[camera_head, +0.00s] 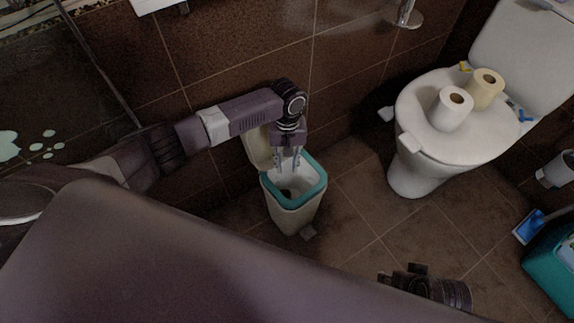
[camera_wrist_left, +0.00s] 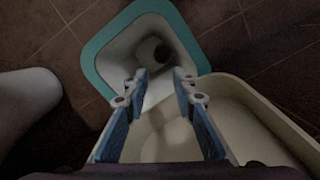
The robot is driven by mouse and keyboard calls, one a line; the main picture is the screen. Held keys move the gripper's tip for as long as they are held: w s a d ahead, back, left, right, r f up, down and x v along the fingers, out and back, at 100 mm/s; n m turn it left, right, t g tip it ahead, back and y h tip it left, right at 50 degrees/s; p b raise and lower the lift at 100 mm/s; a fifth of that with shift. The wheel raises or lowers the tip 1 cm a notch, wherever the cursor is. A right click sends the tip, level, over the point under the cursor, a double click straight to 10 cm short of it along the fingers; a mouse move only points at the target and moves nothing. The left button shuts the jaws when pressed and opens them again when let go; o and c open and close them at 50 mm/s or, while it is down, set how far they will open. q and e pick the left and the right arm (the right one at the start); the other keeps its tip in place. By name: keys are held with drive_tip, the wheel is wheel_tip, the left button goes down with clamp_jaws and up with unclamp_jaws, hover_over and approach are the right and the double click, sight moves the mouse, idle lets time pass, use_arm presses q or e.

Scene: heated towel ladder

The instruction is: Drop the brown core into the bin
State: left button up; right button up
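The bin (camera_head: 291,215) stands on the floor by the tiled wall, cream with a teal rim. Its cream lid (camera_head: 257,147) is open toward the wall; it also shows in the left wrist view (camera_wrist_left: 260,120). My left gripper (camera_head: 287,163) points down over the bin mouth, its fingers apart with nothing between them. A small dark brown round thing, seemingly the core (camera_wrist_left: 153,51), lies inside the bin, apart from the fingers; it also shows in the head view (camera_head: 287,192). A dark part of my right arm shows at the bottom; its fingers cannot be made out.
A white toilet (camera_head: 409,172) stands to the right, with a white roll (camera_head: 452,109) and a cream roll (camera_head: 485,89) on its closed lid. The floor between bin and toilet is clear.

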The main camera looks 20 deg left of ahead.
use_arm(q)
wheel_tip(320, 180, up, 11)
drive_tip(key=w, duration=0.1)
drive_tip(key=shift+a, duration=0.2)
drive_tip(key=shift+f, duration=0.15)
idle(0.3)
